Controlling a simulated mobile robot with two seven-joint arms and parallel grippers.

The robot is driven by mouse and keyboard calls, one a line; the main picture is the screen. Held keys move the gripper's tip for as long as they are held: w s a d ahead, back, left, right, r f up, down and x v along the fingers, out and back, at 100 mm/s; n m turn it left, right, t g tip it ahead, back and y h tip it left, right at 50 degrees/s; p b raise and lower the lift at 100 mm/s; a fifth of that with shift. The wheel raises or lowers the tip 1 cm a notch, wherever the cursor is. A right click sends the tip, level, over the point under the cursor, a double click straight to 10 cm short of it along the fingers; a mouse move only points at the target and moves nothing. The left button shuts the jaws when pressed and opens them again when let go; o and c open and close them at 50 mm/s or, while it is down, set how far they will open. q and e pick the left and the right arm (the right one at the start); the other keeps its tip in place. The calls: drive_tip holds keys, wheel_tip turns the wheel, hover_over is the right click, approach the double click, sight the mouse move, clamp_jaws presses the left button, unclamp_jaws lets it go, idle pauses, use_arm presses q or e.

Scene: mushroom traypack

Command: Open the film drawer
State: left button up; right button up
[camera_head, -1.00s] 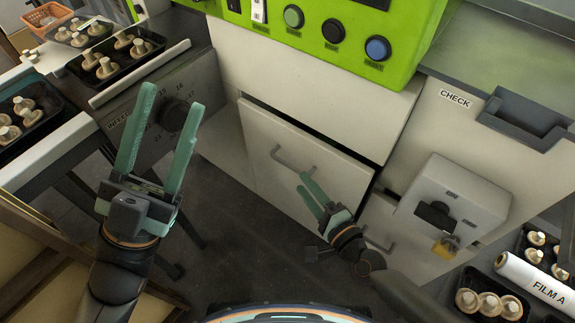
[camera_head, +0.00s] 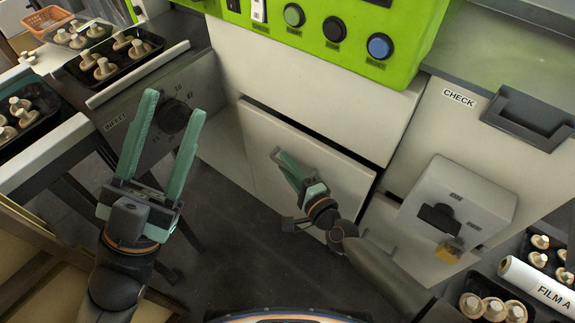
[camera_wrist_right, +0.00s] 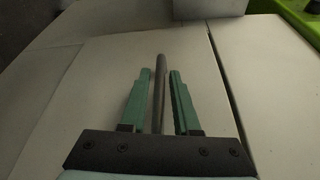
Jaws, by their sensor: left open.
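The film drawer's white front panel (camera_head: 335,180) is in the middle of the head view, below the green control panel. Dark gaps run along its top and right edges. Its grey bar handle (camera_head: 276,154) is mostly hidden behind my right gripper (camera_head: 287,166). In the right wrist view the handle bar (camera_wrist_right: 159,85) stands between the two green fingers of my right gripper (camera_wrist_right: 160,76). A narrow gap shows on each side of the bar, so the fingers are open around it. My left gripper (camera_head: 177,104) is open and empty in front of the infeed panel.
The green control panel (camera_head: 350,30) overhangs the drawer. A white roll marked FILM A (camera_head: 537,282) lies at the lower right. The infeed dial (camera_head: 173,117) is behind my left gripper.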

clamp_jaws()
idle(1.1)
